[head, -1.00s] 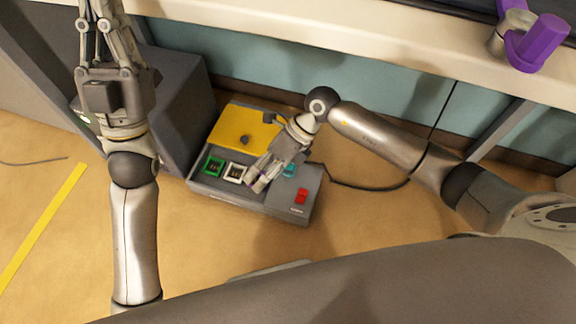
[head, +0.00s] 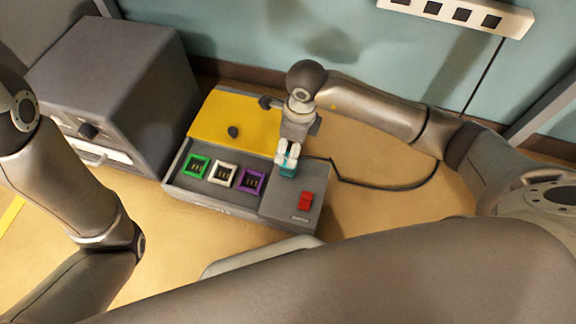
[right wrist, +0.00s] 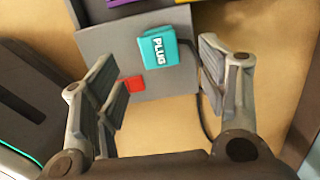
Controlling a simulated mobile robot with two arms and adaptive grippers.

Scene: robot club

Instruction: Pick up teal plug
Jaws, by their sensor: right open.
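The teal plug (head: 287,169) stands on the right part of the grey station's top in the head view, partly covered by my right gripper (head: 289,146). In the right wrist view, the teal plug (right wrist: 158,48) shows a white "PLUG" label. It lies beyond and between the two spread fingers of my right gripper (right wrist: 165,75), with gaps on both sides. My right gripper is open and empty, just above the plug. Only my left arm shows at the left of the head view; its gripper is out of view.
The grey station (head: 240,215) has green (head: 196,167), white (head: 222,174) and purple (head: 250,181) sockets, a red switch (head: 305,201) and a yellow panel (head: 228,118). A black cable (head: 385,187) runs right. A grey box (head: 115,75) stands left.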

